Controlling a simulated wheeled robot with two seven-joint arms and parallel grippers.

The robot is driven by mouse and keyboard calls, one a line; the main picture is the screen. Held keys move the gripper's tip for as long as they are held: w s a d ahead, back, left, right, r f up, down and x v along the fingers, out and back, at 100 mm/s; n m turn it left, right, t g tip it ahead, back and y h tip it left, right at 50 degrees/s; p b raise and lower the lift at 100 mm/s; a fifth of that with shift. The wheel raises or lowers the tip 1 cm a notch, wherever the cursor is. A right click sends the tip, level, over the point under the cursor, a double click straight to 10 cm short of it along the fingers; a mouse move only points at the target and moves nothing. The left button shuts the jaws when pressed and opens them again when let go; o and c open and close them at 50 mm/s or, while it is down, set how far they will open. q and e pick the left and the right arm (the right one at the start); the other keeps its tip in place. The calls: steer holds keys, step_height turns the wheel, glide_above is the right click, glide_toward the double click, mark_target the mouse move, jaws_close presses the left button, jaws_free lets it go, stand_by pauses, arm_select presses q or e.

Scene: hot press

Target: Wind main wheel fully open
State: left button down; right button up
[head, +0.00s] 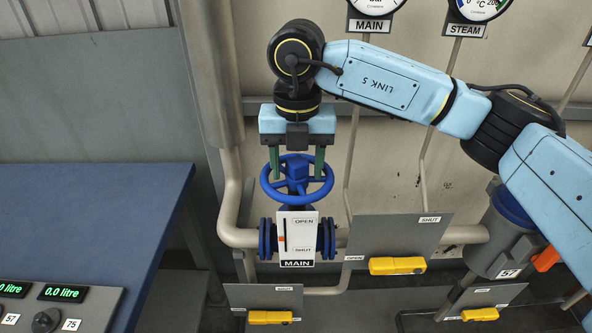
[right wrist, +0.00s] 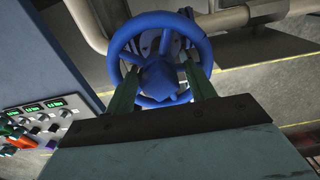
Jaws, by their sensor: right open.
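The blue main wheel (head: 269,187) sits level on top of its valve, at the left of the pipe. A white plate (head: 299,239) below it reads OPEN at the top, SHUT lower down and MAIN beneath, with a small orange mark about midway between. My right gripper (head: 297,165) points down over the wheel, its green fingers apart on either side of the hub. In the right wrist view the wheel (right wrist: 120,41) lies ahead, with the fingers (right wrist: 163,75) reaching to its rim area. Whether they touch it I cannot tell. My left gripper does not show.
A blue table (head: 80,215) stands at the left, with a control panel (head: 62,308) at its front. Yellow handles (head: 397,265) on grey plates are right of and below the valve. MAIN and STEAM gauges (head: 375,5) hang above. Pipes run along the wall.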

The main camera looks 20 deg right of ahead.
steer(key=m, duration=0.5)
steer(key=shift+m+p, duration=0.35)
steer(key=shift+m, duration=0.05)
steer(key=m+p, duration=0.1)
steer(key=m, duration=0.5)
steer(key=shift+c, duration=0.3)
